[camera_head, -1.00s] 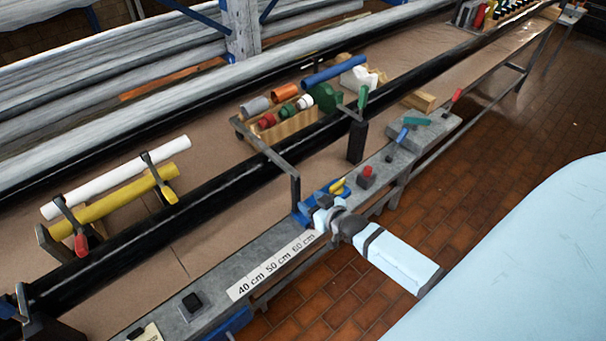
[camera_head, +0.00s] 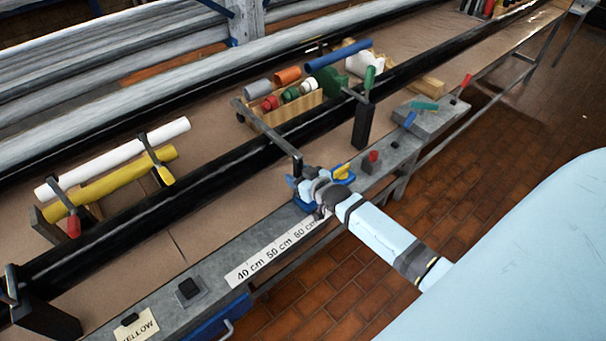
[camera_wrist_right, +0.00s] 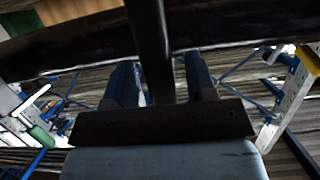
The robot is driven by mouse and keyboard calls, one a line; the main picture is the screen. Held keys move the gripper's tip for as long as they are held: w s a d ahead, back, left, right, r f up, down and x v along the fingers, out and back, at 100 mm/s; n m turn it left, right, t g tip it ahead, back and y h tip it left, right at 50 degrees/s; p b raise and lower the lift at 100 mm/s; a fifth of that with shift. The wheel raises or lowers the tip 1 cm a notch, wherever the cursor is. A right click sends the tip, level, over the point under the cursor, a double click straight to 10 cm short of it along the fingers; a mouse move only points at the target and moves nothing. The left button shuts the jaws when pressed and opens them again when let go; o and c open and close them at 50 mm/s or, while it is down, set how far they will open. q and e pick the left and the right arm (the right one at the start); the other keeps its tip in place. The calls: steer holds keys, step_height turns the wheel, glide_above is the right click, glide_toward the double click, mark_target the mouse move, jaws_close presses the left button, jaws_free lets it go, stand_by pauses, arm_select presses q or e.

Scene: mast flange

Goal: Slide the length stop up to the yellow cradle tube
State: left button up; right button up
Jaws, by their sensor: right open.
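The length stop has a dark arm (camera_head: 268,132) reaching over the long black pipe, a post down to a blue base (camera_head: 303,206) on the grey rail, and a yellow handle (camera_head: 343,173). My right gripper (camera_head: 308,186) is at the post, just above the base, and hides part of it. In the right wrist view its two fingers (camera_wrist_right: 160,85) are apart, with the dark post (camera_wrist_right: 149,45) between them; contact cannot be told. The yellow cradle tube (camera_head: 105,188) lies at the left beside a white tube (camera_head: 125,155). My left gripper is not in view.
A scale label (camera_head: 270,250) lies on the rail left of the stop. A small black button (camera_head: 188,289) and a YELLOW tag (camera_head: 137,326) are farther left. A red button (camera_head: 373,157) is to the right. A wooden holder (camera_head: 285,113) carries short coloured tubes behind the pipe.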

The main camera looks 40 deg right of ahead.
steer(key=c, duration=0.9)
steer(key=shift+a, duration=0.1)
